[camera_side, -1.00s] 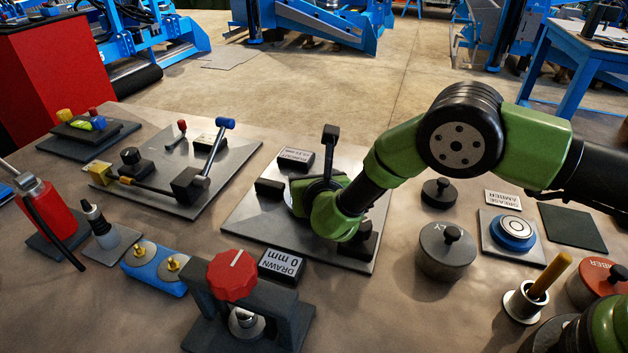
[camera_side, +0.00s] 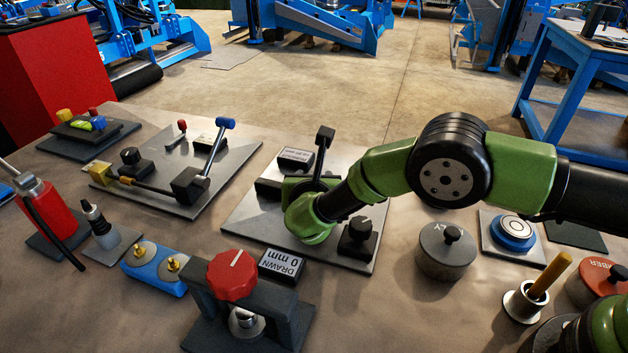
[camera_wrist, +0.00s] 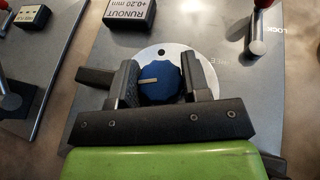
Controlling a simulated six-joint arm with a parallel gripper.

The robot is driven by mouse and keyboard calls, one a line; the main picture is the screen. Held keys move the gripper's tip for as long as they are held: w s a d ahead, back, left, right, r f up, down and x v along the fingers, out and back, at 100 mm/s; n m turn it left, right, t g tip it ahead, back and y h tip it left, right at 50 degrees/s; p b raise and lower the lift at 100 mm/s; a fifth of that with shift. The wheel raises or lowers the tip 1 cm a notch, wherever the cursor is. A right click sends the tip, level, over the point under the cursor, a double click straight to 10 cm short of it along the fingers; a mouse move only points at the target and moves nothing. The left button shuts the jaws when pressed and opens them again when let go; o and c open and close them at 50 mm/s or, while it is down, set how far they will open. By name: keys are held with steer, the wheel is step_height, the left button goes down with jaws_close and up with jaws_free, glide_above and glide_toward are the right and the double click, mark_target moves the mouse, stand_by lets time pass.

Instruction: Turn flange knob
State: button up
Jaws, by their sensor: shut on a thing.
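The flange knob is a blue ribbed knob (camera_wrist: 160,82) with a pale pointer line, seen in the wrist view. It sits over a silver disc (camera_wrist: 205,70) on a metal plate (camera_side: 262,225). My gripper (camera_wrist: 160,84) is shut on the blue knob, with one dark finger on each side of it. The pointer line lies roughly level in the wrist view. In the side view my green wrist hides the knob and most of the jaws.
A RUNOUT display reading +0.20 mm (camera_wrist: 130,12) stands beside the knob. A red-tipped lever (camera_wrist: 262,5) is near a LOCK mark. A black knob block (camera_side: 358,238) stands on the plate's right. A red-knobbed press (camera_side: 232,275) stands in front.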

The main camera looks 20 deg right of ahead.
steer(key=shift+m+g+h, duration=0.6)
steer(key=shift+m+h, duration=0.4)
steer(key=o, duration=0.9)
steer(key=shift+o, duration=0.2)
steer(key=shift+s, duration=0.1)
steer(key=v, duration=0.5)
steer(key=shift+s+a+r, duration=0.1)
steer(key=shift+r, duration=0.15)
step_height(320, 180, up, 7)
steer(key=shift+f, duration=0.15)
